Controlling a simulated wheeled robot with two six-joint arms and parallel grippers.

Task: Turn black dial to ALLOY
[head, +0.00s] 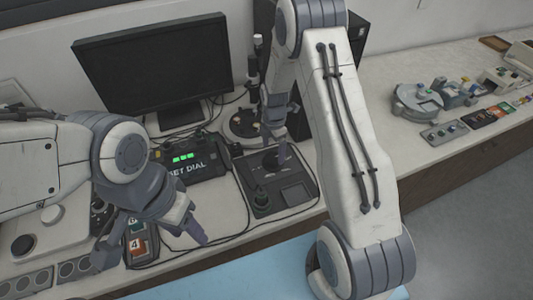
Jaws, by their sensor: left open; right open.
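A black box with a lit green display and the words "SET DIAL" (187,169) stands on the bench below the monitor. To its right is a flat black panel (293,194) with dark round knob-like parts, one at its front left (262,198) and one further back, partly behind my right gripper. I cannot tell which is the black dial, and no ALLOY label is readable. My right gripper (276,150) is open and points down over the back of this panel; contact cannot be told. My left gripper (150,242) is open and empty over the bench front, left of the panel.
A dark monitor (155,65) stands behind. A small device with an orange "4" tile (138,247) lies beneath my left gripper. A grey machine (418,101) and small boxes sit on the right bench. Cables run around the panel. A light blue surface (240,270) lies in front.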

